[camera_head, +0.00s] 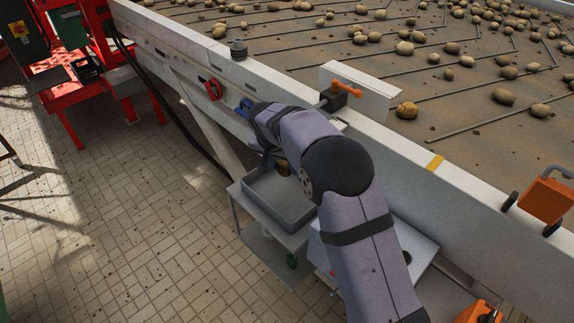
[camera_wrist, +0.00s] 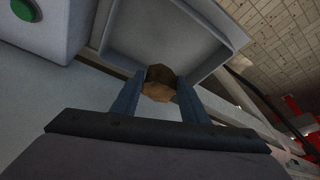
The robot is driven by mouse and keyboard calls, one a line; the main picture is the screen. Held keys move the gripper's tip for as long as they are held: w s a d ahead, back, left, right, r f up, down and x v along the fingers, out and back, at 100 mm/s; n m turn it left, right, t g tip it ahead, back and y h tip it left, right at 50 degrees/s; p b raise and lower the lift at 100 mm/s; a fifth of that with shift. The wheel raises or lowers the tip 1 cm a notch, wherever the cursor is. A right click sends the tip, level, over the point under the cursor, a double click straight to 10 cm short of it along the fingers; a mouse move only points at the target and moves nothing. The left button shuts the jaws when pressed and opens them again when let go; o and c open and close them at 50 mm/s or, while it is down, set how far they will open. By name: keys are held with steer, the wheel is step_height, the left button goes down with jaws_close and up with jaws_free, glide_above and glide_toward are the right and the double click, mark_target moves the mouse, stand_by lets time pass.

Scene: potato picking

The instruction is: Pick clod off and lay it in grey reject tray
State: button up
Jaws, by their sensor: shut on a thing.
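The clod (camera_wrist: 158,84) is a brown, rough lump held between the two blue-grey fingers of my gripper (camera_wrist: 157,97) in the wrist view. The grey reject tray (camera_wrist: 117,27) lies beyond the clod, and the clod overlaps its near edge in that view. In the head view the grey tray (camera_head: 263,218) stands on a small stand beside the conveyor's wall. A brown bit of the clod (camera_head: 283,168) shows at the tray's back edge, beneath my arm. My gripper's fingers are mostly hidden there by my wrist. The height of the clod over the tray is hard to tell.
The conveyor belt (camera_head: 460,110) carries many potatoes and clods behind a pale side wall (camera_head: 480,195). An orange-handled clamp (camera_head: 347,89) sits on the wall by my arm. A box with a green button (camera_wrist: 25,9) is near the tray. Open tiled floor (camera_head: 130,220) lies left.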

mark_target(282, 173)
steer(key=shift+w+r, duration=0.15)
steer(key=shift+w, duration=0.05)
stand_by(0.3)
steer(key=shift+f+b, duration=1.35)
steer(key=shift+f, duration=1.45)
steer(key=o, duration=1.2)
steer(key=shift+r, duration=0.15)
steer(key=shift+b+v, duration=1.55)
steer(key=shift+v, duration=2.05)
